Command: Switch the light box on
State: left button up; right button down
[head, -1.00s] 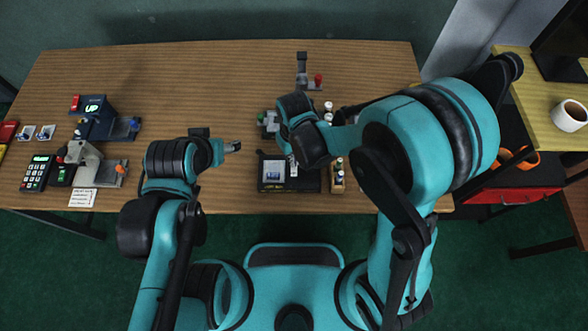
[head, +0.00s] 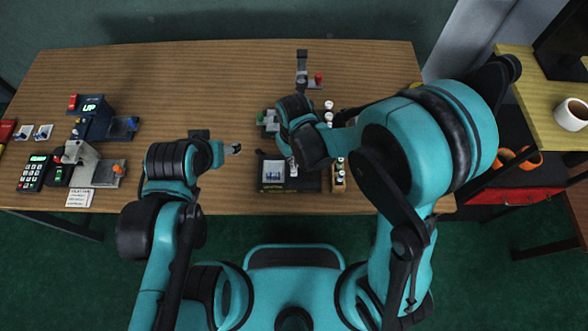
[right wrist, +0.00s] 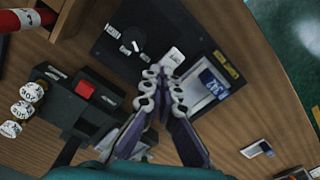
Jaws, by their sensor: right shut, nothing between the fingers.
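The light box is a flat black unit (head: 309,183) near the front of the table, with a pale square panel (head: 272,171). In the right wrist view its black plate (right wrist: 196,42) carries the panel, a blue-marked piece on it (right wrist: 213,83), a small white block (right wrist: 172,57) and a round black part (right wrist: 133,38). I cannot tell whether the panel is lit. My right gripper (head: 291,157) is shut and empty above the unit; in the right wrist view its tips (right wrist: 164,78) are close to the white block, contact unclear. My left gripper (head: 235,149) hovers left of the light box; its opening is unclear.
A black device with a red block (right wrist: 85,89) is close beside my right gripper. A stand with a red knob (head: 318,78) is behind.

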jog(key=shift+r+p, duration=2.65)
jog(key=shift+r, duration=0.85)
jog(key=s+d+r+m+t+b, duration=0.1)
jog(key=s+d+r+m+t, duration=0.1)
jog(key=d+r, duration=0.5)
jog(key=s+d+r+m+t, duration=0.3)
jog(key=d+r, duration=0.4)
jog(key=d, duration=0.4)
jog(key=shift+m+t+b, duration=0.4)
jog(key=shift+m+t, duration=0.1)
jog(key=shift+t, duration=0.6)
jog(key=shift+a, duration=0.15)
